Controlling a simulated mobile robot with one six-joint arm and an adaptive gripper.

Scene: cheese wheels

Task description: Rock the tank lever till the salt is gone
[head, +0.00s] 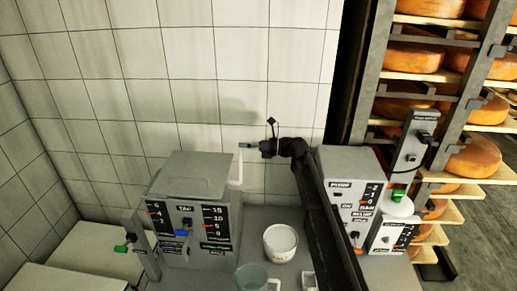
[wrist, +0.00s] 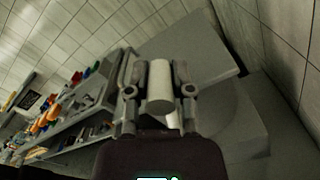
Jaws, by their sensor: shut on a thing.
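The grey tank box (head: 193,180) stands on the bench against the tiled wall, with red-marked scales and a blue knob (head: 181,233) on its front. A thin white upright lever (head: 237,172) rises at its right rear side. My gripper (head: 243,146) is at the lever's top, reaching in from the right. In the wrist view my gripper (wrist: 158,90) is shut on a pale cylindrical grip (wrist: 159,82), which fits the lever's top. I cannot make out any salt or the inside of the tank.
A white tub (head: 280,242) with pale contents and a clear beaker (head: 252,276) stand on the bench front. Cheese shelves (head: 440,80) stand behind. A green knob (head: 121,248) is at left.

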